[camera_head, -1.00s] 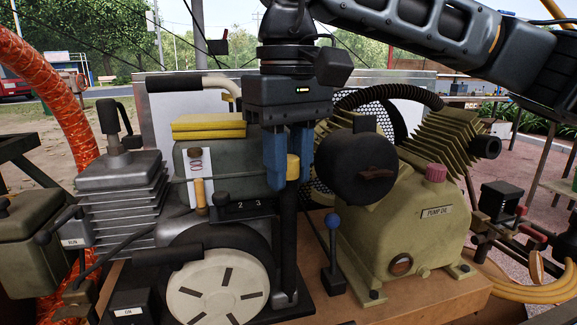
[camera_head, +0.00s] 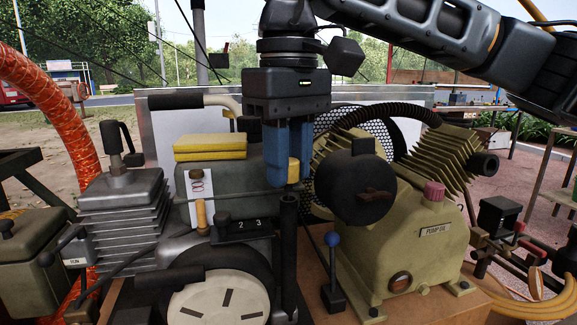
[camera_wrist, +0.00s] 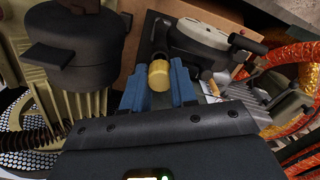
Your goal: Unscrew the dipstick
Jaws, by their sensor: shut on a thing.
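The dipstick's yellow cap (camera_head: 293,171) is between the blue fingers of my gripper (camera_head: 289,177), which is shut on it and points down. The cap also shows between the fingers in the wrist view (camera_wrist: 158,75). A black upright filler tube (camera_head: 289,240) stands directly below. Its open top shows a small gap under the cap, with a thin dark piece of the dipstick in the gap. The dipstick looks raised a little above the tube. How much of its rod is still inside the tube is hidden.
The finned engine (camera_head: 122,215) and a stack of yellow pads (camera_head: 210,146) are left of the tube. The round black filter (camera_head: 355,187) and olive pump (camera_head: 425,250) are close on the right. A blue-knobbed lever (camera_head: 332,240) stands in front. Free room lies above.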

